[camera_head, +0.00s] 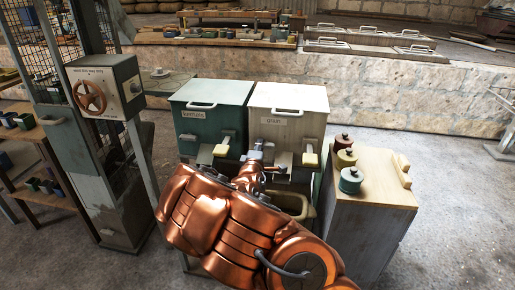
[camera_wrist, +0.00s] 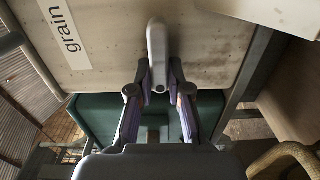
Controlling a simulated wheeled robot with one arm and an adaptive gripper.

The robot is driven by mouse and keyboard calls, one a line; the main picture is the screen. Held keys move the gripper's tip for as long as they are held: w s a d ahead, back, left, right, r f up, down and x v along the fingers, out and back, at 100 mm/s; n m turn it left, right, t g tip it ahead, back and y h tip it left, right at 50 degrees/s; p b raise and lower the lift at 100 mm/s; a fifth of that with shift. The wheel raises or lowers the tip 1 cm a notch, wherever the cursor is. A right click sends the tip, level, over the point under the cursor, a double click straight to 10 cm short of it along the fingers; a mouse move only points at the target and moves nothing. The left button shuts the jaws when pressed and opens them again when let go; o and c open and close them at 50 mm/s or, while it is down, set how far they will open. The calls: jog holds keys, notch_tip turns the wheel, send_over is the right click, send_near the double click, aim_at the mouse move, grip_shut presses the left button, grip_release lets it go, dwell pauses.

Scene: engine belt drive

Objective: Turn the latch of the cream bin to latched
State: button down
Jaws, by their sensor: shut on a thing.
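The cream bin (camera_head: 288,104) stands beside the green bin and bears a label reading "grain". In the wrist view its pale front (camera_wrist: 205,48) fills the upper middle. Its latch (camera_wrist: 157,42) is a rounded grey lever that points up in the wrist view. My gripper (camera_wrist: 158,80) is at the bin's front, its two fingers on either side of the latch's lower end and shut on it. In the head view my gripper (camera_head: 257,157) is small and partly hidden by my copper arm. Whether the latch is latched cannot be told.
The green bin (camera_head: 208,107) stands close on the left. A cage frame with a red wheel (camera_head: 90,96) is at the left. The floor at the far right is mostly clear.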

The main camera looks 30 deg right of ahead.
jog(key=c, duration=1.1)
grip_release()
jog(key=v, duration=0.7)
jog(key=shift+a, duration=0.2)
